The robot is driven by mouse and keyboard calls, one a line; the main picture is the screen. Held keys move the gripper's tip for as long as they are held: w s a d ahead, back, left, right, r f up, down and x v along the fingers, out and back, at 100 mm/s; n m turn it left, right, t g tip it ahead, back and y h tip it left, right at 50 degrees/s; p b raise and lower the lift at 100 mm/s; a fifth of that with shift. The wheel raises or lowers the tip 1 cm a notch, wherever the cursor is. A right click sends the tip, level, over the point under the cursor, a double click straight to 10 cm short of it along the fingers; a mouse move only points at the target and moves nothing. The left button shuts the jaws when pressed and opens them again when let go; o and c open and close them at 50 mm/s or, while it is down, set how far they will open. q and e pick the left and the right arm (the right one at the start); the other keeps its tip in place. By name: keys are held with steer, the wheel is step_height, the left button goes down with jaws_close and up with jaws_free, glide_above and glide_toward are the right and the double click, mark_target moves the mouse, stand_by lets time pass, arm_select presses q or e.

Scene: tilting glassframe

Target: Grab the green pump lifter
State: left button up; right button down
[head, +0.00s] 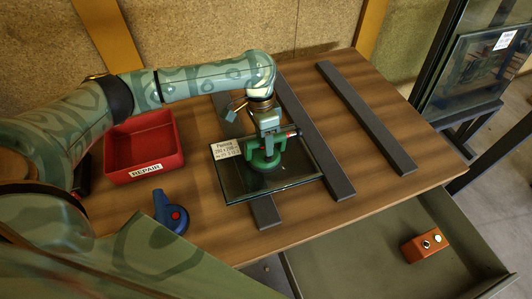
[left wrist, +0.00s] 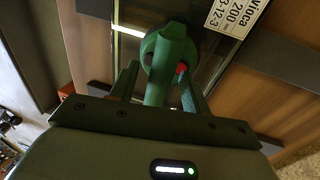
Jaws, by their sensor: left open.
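The green pump lifter (head: 262,161) sits on a dark glass pane (head: 300,169) that lies on the table. In the left wrist view, its handle (left wrist: 168,62) points towards me, with a round base behind it and a small red part at its side. My left gripper (head: 268,141) is right over the lifter and hides part of it. In the left wrist view, my left gripper (left wrist: 160,85) is open, with one finger on each side of the handle. I cannot tell whether either finger touches it. My right gripper is not in view.
A red bin (head: 143,150) labelled REPAIR and a blue tool (head: 171,212) with a red button lie left of the pane. Dark bars (head: 365,122) cross the wooden table (head: 330,210). An open drawer (head: 345,262) at front right holds an orange box (head: 424,244).

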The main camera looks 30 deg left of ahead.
arm_select(q)
steer(key=shift+d+f, duration=0.1)
steer(key=shift+f, duration=0.45)
steer(key=shift+r, duration=0.15)
jaws_close()
